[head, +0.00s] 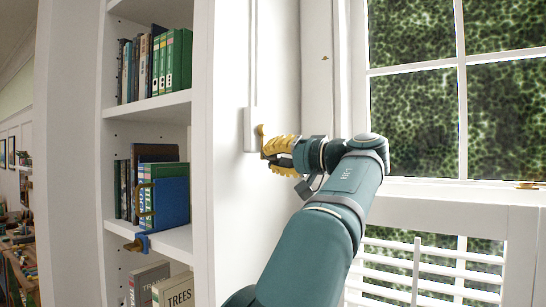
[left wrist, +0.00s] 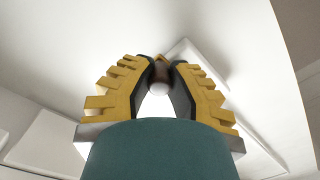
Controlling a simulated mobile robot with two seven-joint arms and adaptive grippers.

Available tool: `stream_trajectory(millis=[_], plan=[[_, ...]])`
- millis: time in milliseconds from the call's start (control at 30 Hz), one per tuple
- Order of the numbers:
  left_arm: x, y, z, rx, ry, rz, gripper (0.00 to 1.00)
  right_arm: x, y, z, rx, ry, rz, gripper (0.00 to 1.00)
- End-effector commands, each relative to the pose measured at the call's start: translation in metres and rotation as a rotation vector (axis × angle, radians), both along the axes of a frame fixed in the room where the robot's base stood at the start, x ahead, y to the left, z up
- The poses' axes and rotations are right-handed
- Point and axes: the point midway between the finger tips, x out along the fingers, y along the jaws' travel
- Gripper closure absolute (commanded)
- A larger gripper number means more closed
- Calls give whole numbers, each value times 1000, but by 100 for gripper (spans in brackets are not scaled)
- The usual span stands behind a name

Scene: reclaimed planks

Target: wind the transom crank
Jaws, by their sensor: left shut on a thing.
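The transom crank shows on the white wall beside the window in the head view. Its white housing (head: 249,131) sits at the foot of a thin vertical rod, with a small brass-coloured arm (head: 261,130) beside it. My left gripper (head: 268,147) has yellow toothed fingers and is at the crank, shut on its knob. In the left wrist view the dark brown, pale-ended knob (left wrist: 160,76) sits between the fingertips of the left gripper (left wrist: 163,70). The fingers hide part of the crank in the head view. My right gripper is not in view.
A white bookcase (head: 200,150) with several books stands left of the crank, with a blue object (head: 170,203) at a shelf's front edge. A window (head: 462,70) with a sill (head: 470,190) and louvred shutter (head: 430,272) is to the right of my arm.

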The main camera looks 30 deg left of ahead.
Motion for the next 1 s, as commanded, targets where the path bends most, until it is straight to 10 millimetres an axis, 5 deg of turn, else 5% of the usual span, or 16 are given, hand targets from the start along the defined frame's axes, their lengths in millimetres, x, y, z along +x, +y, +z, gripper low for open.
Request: stream_trajectory(millis=[567,600,700,1000], plan=[[2,0,1,0,-37,-3,100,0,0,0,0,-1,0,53],[2,0,1,0,-37,-3,79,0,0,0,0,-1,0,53],[2,0,1,0,-36,-3,50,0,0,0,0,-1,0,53],[2,-1,1,-2,-35,-2,50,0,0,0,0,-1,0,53]])
